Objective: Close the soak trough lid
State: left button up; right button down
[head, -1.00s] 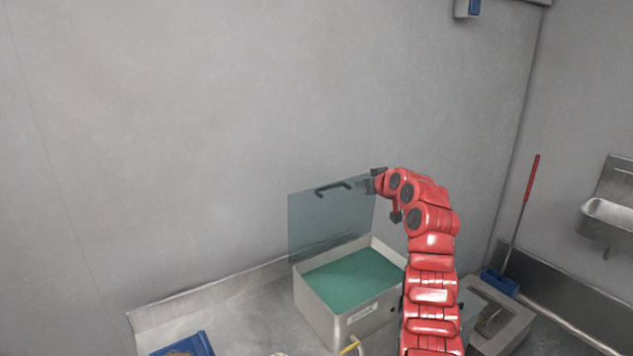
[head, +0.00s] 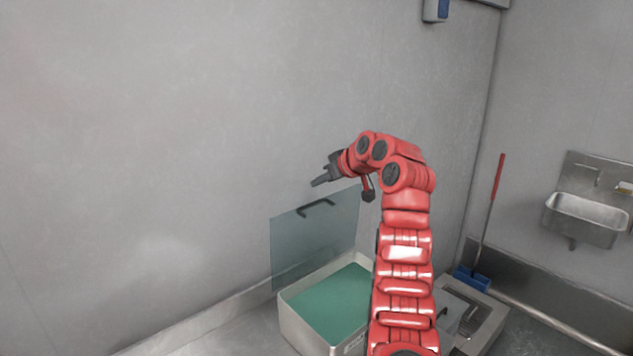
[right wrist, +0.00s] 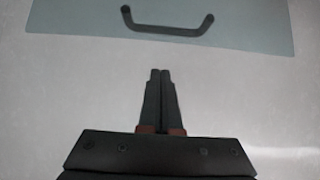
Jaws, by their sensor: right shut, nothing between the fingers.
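The soak trough (head: 300,325) is a pale metal box with green contents, below and left of my right arm in the head view. Its lid (head: 305,245) is a clear bluish panel standing upright at the trough's back edge, so the trough is open. A dark handle (head: 316,207) sits near the lid's top edge. My right gripper (head: 316,183) is shut and empty, above the lid's top edge and apart from it. In the right wrist view the shut fingers (right wrist: 160,75) point toward the lid (right wrist: 230,25) and its handle (right wrist: 165,30), with a gap between. My left gripper is not in view.
A metal unit (head: 480,315) stands right of my right arm. Behind it are a blue-headed tool with a red handle (head: 498,175) and a wall sink (head: 588,215). The grey wall (head: 150,150) rises close behind the lid. Space above the trough is clear.

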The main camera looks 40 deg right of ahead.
jog(key=p+x, duration=0.4)
jog(key=x, duration=0.4)
jog(key=shift+s+d+f+p, duration=0.1)
jog(key=shift+s+f+p, duration=0.15)
jog(key=shift+s, duration=0.3)
jog(key=shift+s+a+f+p, duration=0.1)
jog(key=shift+s+f+p, duration=0.1)
jog(key=shift+s+p, duration=0.25)
jog(key=shift+s+d+f+p, duration=0.1)
jog(key=shift+s+f+p, duration=0.1)
jog(key=shift+s, duration=0.5)
